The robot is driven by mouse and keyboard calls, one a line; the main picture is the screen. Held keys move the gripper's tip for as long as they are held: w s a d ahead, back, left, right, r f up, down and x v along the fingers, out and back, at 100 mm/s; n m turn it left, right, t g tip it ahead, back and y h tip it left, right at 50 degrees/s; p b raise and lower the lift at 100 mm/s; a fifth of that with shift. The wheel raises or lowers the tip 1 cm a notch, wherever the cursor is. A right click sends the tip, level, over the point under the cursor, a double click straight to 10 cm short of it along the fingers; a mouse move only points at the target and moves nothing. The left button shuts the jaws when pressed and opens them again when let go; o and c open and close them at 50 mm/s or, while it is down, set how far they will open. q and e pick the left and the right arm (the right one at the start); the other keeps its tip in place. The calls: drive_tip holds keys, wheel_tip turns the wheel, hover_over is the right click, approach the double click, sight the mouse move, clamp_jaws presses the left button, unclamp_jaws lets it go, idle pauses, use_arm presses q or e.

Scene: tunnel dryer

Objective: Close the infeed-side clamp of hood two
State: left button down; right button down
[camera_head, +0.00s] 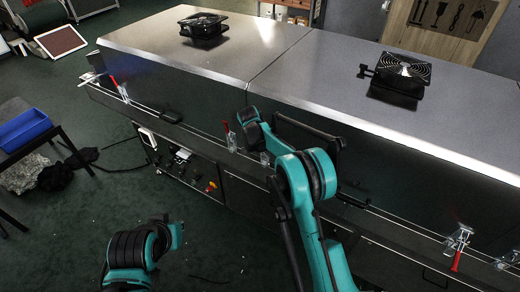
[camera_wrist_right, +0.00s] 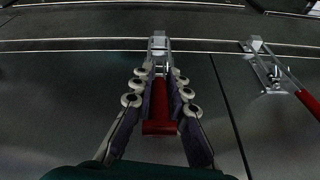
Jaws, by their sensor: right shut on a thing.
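In the right wrist view my right gripper (camera_wrist_right: 159,78) is shut on the red handle (camera_wrist_right: 161,110) of a metal toggle clamp (camera_wrist_right: 158,44); the handle's end shows between the fingers. A second clamp (camera_wrist_right: 262,62) with a red handle stands to the right, across a seam. In the head view the right arm reaches to the dryer front near the seam between two hoods and hides its gripper. One clamp (camera_head: 265,158) shows beside the arm, its handle hidden; another, with a raised red handle (camera_head: 227,127), stands just left. My left gripper is not seen.
The left hood (camera_head: 225,50) and right hood (camera_head: 340,95) each carry a black fan. More clamps show at the far left (camera_head: 120,90) and lower right (camera_head: 458,245). A blue bin (camera_head: 22,130) sits on a table at left. The floor before the dryer is mostly clear.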

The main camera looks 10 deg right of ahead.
drive_tip(key=shift+w+d+r+g+y, duration=0.1)
drive_tip(key=shift+w+d+g+y, duration=0.15)
drive_tip(key=shift+g, duration=0.25)
drive_tip(key=c, duration=1.6)
unclamp_jaws()
drive_tip(key=shift+o, duration=0.2)
drive_tip(key=v, duration=1.2)
drive_tip(key=shift+w+d, duration=0.1)
drive_tip(key=shift+d, duration=0.1)
